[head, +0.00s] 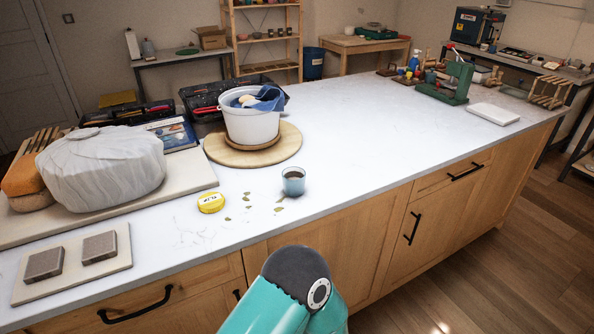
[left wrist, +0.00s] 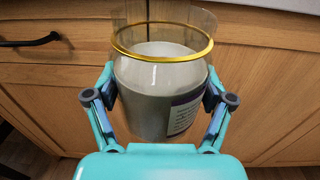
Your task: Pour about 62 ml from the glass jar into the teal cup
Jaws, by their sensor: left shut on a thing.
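In the left wrist view my left gripper (left wrist: 162,104) is shut around the glass jar (left wrist: 155,98), one finger on each side. The jar has a gold band (left wrist: 162,57) near its clear top, pale grey-white contents and a partly visible label on its right side. It is held in front of the wooden cabinet front. The teal cup (head: 293,181) is small and pale blue-teal, and stands upright on the white counter in the head view; its inside looks dark. The jar and both grippers are out of the head view.
A yellow round tin (head: 210,202) and several small flakes (head: 247,197) lie left of the cup on the counter (head: 370,130). A white bucket (head: 250,125) stands on a round wooden board (head: 222,152) behind it. A wrapped lump (head: 100,170) is at left. The counter right of the cup is clear.

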